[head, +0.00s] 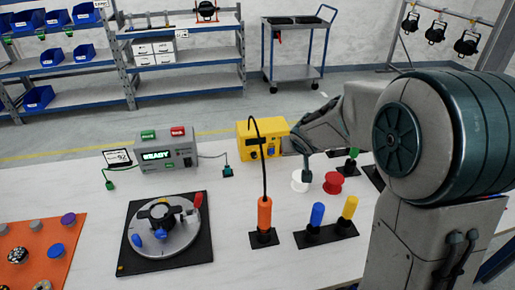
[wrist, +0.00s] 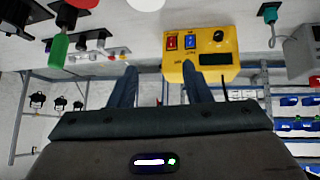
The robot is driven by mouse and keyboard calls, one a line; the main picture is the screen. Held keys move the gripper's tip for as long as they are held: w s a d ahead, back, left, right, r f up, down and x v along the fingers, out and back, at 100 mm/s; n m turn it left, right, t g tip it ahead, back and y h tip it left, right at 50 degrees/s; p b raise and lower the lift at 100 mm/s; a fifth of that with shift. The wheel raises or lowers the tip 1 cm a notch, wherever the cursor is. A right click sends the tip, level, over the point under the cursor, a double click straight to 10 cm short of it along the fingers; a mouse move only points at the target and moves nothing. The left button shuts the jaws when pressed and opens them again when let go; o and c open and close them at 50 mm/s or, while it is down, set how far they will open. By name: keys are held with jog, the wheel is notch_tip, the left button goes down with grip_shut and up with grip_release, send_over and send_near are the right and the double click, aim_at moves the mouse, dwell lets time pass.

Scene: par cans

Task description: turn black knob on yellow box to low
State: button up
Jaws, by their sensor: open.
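The yellow box (head: 262,131) stands on the white table in the head view, left of my gripper (head: 300,145). In the wrist view, which is upside down, the yellow box (wrist: 215,72) is at the top. Its face has a red switch, a blue switch, a dark display and a round black knob (wrist: 218,35). My gripper (wrist: 159,68) is open, with its two fingers apart and nothing between them. The fingers point toward the box, and the knob lies up and to the right of the right finger. I cannot read the knob's setting.
A black cable loops from the yellow box to an orange handle (head: 264,213) in front. A grey device (head: 168,150) with a green display stands to the left. White (head: 300,182) and red (head: 334,183) spools lie near my arm. A round fixture on a black plate (head: 134,262) is front left.

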aim_at(255, 156)
jog(key=w+a+f+y, duration=0.1)
jog(key=w+a+f, duration=0.3)
jog(key=w+f, duration=0.1)
jog(key=w+a+f+n+y, duration=0.1)
jog(key=w+a+f, duration=0.4)
jog(key=f, duration=0.1)
jog(key=w+a+f+n+y, duration=0.1)
jog(key=w+a+f, duration=0.4)
jog(key=shift+w+f+y, duration=0.2)
jog(key=shift+w+y, duration=0.1)
grip_shut()
